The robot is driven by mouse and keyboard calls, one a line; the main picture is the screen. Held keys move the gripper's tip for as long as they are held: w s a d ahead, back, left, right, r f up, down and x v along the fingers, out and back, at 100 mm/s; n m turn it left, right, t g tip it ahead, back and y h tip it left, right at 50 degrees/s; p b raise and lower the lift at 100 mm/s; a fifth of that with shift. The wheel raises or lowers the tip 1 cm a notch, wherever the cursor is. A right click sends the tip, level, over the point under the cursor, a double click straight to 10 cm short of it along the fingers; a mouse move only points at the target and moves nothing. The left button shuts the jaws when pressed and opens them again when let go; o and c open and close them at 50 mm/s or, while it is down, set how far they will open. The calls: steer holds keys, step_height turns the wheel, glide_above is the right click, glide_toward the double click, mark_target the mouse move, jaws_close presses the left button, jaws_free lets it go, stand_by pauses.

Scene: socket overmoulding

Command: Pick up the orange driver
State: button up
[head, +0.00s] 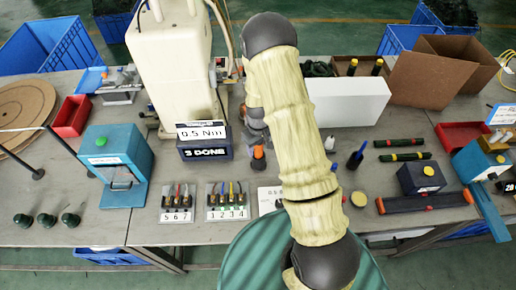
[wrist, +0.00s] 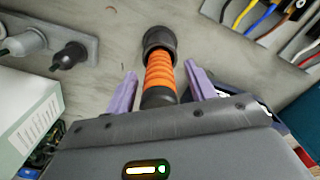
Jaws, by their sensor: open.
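The orange driver (wrist: 160,72) shows in the wrist view, with an orange ribbed grip between black ends. My gripper (wrist: 162,86) is open, with one purple finger on each side of the driver's grip. Small gaps show between the fingers and the driver, and I cannot tell whether either finger touches it. The driver's near end is hidden behind the gripper body. In the head view, the orange driver (head: 259,158) stands beside my arm, near the dark box marked "3 DONE". My gripper is largely hidden behind my arm there.
Wire racks (head: 227,201) with coloured leads lie in front of the driver. The "3 DONE" box (head: 205,148) is close on the left, with a cream machine (head: 172,60) behind. Right of my arm are a blue-tipped bottle (head: 356,157) and a white box (head: 348,100).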

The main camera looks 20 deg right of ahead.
steer(key=shift+d+f, duration=0.1)
steer(key=shift+f, duration=0.65)
steer(key=shift+s+r, duration=0.1)
jaws_close()
